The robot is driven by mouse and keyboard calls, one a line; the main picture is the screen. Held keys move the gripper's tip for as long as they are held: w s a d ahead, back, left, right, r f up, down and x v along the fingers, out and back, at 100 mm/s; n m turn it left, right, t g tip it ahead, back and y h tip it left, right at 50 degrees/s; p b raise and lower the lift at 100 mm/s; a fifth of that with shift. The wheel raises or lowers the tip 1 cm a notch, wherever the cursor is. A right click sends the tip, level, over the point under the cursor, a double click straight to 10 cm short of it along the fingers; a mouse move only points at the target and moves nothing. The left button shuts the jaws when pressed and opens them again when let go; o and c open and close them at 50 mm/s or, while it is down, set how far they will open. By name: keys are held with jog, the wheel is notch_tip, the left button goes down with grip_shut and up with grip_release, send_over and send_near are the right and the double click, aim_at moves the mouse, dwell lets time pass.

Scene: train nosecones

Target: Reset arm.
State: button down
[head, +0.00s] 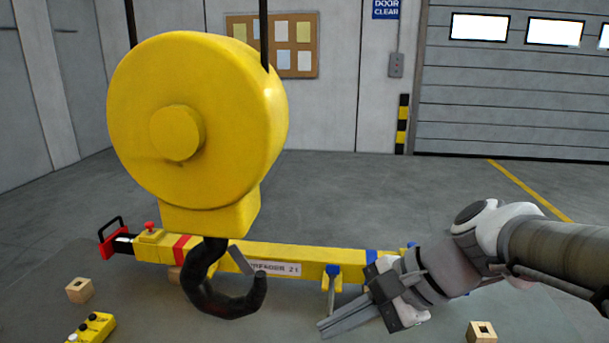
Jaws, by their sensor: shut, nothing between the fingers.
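My gripper (350,318) is in the lower right of the head view, at the end of my arm, which reaches in from the right edge. Its long grey fingers are shut with nothing between them and point down and to the left. Behind it lies a long yellow beam (212,258) with a red band, a blue band and a label. A blue-topped part (333,270) hangs on the beam just left of my gripper. The gripper's wrist hides part of the beam's right end.
A big yellow hoist (195,115) with a black hook (226,305) hangs in front of the beam at left. A yellow control box (92,328) and wooden blocks (80,290), (481,332) lie low in view. Open grey floor lies behind, up to a roller door (510,95).

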jog(key=s+d+n+t+h, duration=0.3)
jog(key=s+d+n+h, duration=0.2)
jog(key=d+n+h, duration=0.6)
jog(key=w+a+r+n+g+y, duration=0.2)
jog(key=w+a+r+n+y, duration=0.3)
jog(key=w+a+n, duration=0.35)
jog(key=w+a+r+n+g+y, duration=0.1)
jog(key=w+a+r+n+y, duration=0.4)
jog(key=w+a+n, duration=0.3)
jog(key=p, duration=0.2)
send_near(245, 264)
jog(key=shift+n, duration=0.45)
jog(key=x, duration=0.5)
jog(key=shift+d+f, duration=0.1)
jog(key=shift+f, duration=0.1)
jog(key=shift+w+a+f, duration=0.25)
jog(key=shift+a+f, duration=0.15)
jog(key=shift+a, duration=0.15)
jog(key=shift+f+y+b, duration=0.15)
jog(key=shift+y+b, duration=0.15)
jog(key=shift+b, duration=0.15)
